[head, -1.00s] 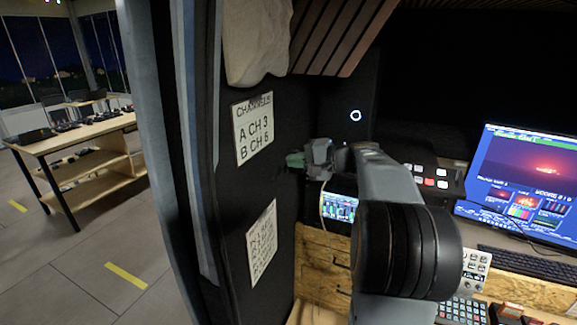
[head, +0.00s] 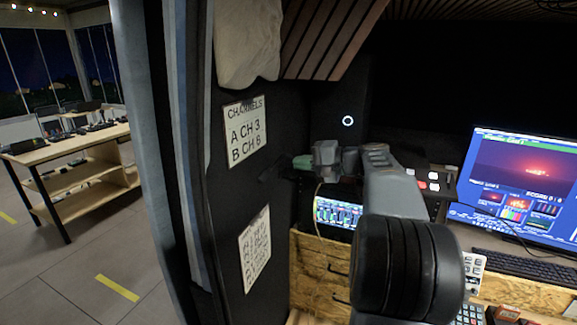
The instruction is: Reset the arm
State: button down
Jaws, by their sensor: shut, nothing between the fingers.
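My arm reaches up and away from the lower right of the head view. My gripper (head: 302,162) is at its far end, close to the black wall panel and pointing left. The gripper is small in the picture, and its greenish fingertips are shut with nothing between them. It hangs above a small lit screen (head: 338,212) with coloured bars. My arm covers part of the desk behind it.
Right of my arm are a monitor (head: 520,185), a keyboard (head: 525,268) and a button panel (head: 432,181). A wooden drawer unit (head: 318,272) stands below. Two paper signs, a channel list (head: 245,131) and another sheet (head: 255,250), hang on the wall. Open floor and a wooden table (head: 75,150) lie left.

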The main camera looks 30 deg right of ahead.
jog(key=b+v, duration=0.2)
jog(key=v, duration=0.7)
notch_tip(320, 180, down, 16)
jog(key=s+a+m+g+h, duration=0.2)
jog(key=s+a+g+h, duration=0.1)
jog(key=g+h, duration=0.25)
jog(key=s+a+f+n+g+h, duration=0.1)
jog(key=s+a+f+n+h, duration=0.1)
jog(key=s+a+n, duration=0.3)
jog(key=s+a+f+n+g+h, duration=0.1)
jog(key=s+a+f+n+h, duration=0.2)
jog(key=a, duration=1.1)
jog(key=shift+s+f+n, duration=1.15)
jog(key=shift+f+n, duration=0.2)
jog(key=shift+n, duration=0.45)
